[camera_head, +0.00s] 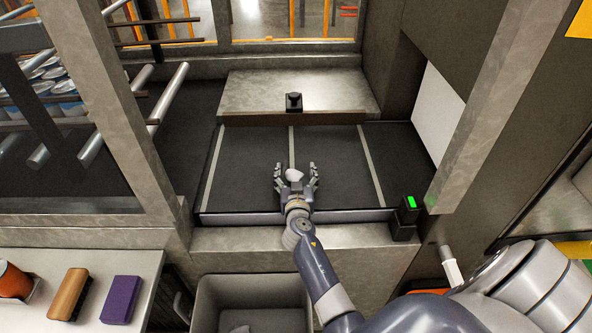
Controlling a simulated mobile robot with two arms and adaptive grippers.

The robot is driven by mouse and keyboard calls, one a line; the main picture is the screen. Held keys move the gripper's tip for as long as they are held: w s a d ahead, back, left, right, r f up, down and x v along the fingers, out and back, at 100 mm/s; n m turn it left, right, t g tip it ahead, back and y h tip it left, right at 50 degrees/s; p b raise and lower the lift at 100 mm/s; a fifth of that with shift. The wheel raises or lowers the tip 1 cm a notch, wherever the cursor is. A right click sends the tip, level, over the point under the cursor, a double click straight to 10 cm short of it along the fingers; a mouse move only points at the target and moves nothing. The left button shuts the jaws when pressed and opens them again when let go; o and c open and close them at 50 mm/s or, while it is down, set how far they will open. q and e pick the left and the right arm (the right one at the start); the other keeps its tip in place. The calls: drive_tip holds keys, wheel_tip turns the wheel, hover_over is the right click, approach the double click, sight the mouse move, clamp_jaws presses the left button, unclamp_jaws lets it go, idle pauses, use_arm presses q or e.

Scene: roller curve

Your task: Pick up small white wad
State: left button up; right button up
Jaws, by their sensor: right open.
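A small white wad (294,175) lies on the dark conveyor belt near its front edge, at the middle of the head view. My right gripper (296,173) reaches in from below, with its two grey fingers spread apart on the left and right of the wad. The gripper is open. I cannot tell whether the palm or either finger touches the wad. My left gripper does not show.
The belt (245,165) has pale stripes and is bare around the gripper. A small black device (293,101) stands behind it; a green-lit sensor (410,203) is at its right corner. A bin (215,290) stands below. A purple block (121,300) lies on the left counter.

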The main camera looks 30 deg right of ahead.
drive_tip(key=shift+s+a+r, duration=0.15)
drive_tip(key=shift+s+a, duration=0.1)
drive_tip(key=shift+s, duration=0.05)
drive_tip(key=shift+s+a+r, duration=0.25)
drive_tip(key=c, duration=0.9)
drive_tip(key=shift+w+d+f, duration=0.15)
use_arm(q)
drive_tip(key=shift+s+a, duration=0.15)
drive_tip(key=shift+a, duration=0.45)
